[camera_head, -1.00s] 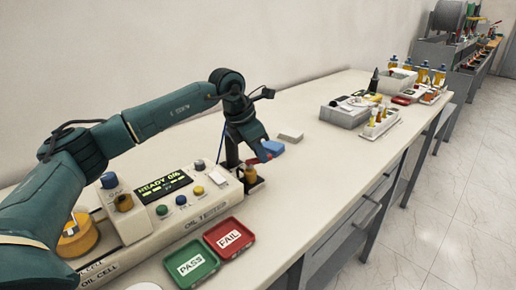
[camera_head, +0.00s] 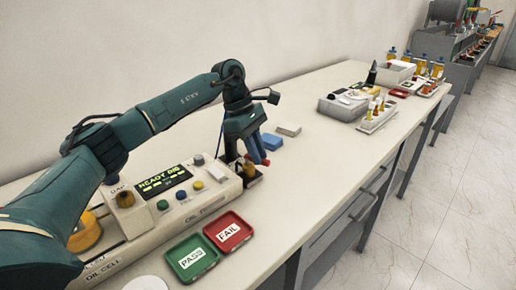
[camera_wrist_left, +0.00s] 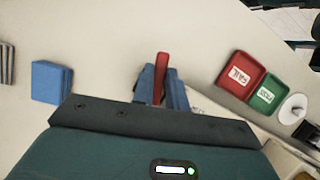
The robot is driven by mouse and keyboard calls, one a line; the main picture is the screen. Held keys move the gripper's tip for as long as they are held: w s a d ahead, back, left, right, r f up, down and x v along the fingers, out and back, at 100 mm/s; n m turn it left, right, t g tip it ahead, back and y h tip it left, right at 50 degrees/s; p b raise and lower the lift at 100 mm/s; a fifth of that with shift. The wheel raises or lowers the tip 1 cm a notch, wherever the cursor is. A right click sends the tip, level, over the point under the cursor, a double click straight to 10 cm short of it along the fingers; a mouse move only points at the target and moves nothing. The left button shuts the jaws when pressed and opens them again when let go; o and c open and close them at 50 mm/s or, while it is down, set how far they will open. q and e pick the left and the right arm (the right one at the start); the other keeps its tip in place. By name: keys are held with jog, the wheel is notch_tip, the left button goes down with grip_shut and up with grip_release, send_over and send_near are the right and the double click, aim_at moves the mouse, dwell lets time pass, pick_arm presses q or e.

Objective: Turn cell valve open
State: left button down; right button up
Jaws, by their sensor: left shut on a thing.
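The oil tester (camera_head: 190,210) is a long cream box with a lit screen and coloured knobs. At its far right end a red valve handle (camera_head: 265,160) shows beside my blue fingers. My left gripper (camera_head: 257,152) reaches down there from above and is shut on the handle. In the left wrist view the red handle (camera_wrist_left: 161,68) sticks out between the two blue fingers of my left gripper (camera_wrist_left: 161,88). The valve body is mostly hidden by the gripper. My right gripper is not in view.
A blue block (camera_head: 272,141) and a pale block (camera_head: 288,129) lie just beyond the gripper. A green PASS tray (camera_head: 176,262) and a red FAIL tray (camera_head: 244,240) sit in front of the tester. Farther along the bench stands a grey device (camera_head: 340,108); the bench between is clear.

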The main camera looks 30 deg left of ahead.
pick_arm(q)
jog(key=shift+s+m+g, duration=0.2)
jog(key=shift+m+g, duration=0.1)
jog(key=shift+m, duration=0.5)
jog(key=shift+s+m+g, duration=0.15)
jog(key=shift+m+g, duration=0.15)
jog(key=shift+m, duration=0.5)
jog(key=shift+a, duration=0.1)
jog(key=c, duration=1.4)
grip_release()
jog(key=v, duration=1.3)
jog(key=shift+r, duration=0.15)
